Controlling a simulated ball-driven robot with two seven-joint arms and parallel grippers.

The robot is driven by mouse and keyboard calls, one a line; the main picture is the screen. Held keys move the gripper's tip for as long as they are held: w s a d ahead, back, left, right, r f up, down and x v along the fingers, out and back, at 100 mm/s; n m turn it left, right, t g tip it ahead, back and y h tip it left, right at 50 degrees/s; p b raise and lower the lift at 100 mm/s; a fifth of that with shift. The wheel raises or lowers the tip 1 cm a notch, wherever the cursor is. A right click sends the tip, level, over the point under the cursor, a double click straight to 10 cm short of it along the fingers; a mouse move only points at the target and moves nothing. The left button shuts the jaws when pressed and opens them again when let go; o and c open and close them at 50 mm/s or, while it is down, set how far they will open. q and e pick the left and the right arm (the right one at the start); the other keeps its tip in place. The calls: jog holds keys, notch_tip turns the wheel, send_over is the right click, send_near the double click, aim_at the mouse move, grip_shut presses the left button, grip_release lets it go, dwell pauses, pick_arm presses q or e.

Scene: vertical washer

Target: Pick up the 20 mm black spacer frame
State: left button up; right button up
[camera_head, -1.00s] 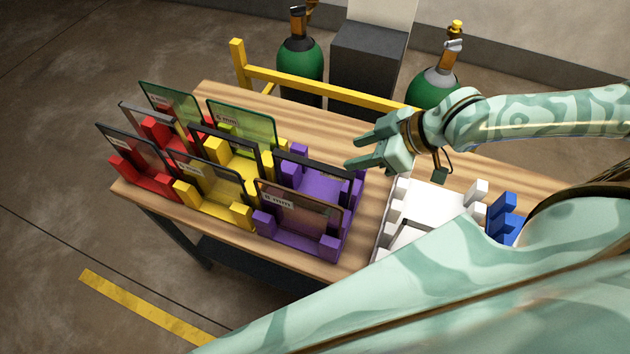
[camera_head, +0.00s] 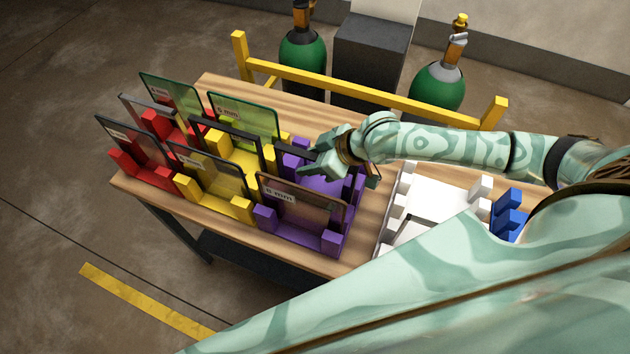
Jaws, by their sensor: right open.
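A black open frame (camera_head: 284,149) stands upright in the rear purple holder. Its size label is not readable, so I cannot confirm it is the 20 mm one. My right gripper (camera_head: 302,164) is open over the top edge of this frame and hides much of it. I cannot tell whether its fingers touch or straddle the frame. Another black frame (camera_head: 222,125) stands in the yellow holder to the left, and a greyish one (camera_head: 140,104) in the red holder. My left gripper is not in view.
A tinted pane (camera_head: 300,203) stands in the purple holder in front. Green-edged panes (camera_head: 245,118) stand behind. White holders (camera_head: 440,198) and a blue holder (camera_head: 508,208) are at the right. A yellow rail (camera_head: 350,90) and green gas cylinders (camera_head: 302,58) are beyond the wooden table.

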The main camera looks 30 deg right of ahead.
grip_shut()
jog(key=shift+r, duration=0.1)
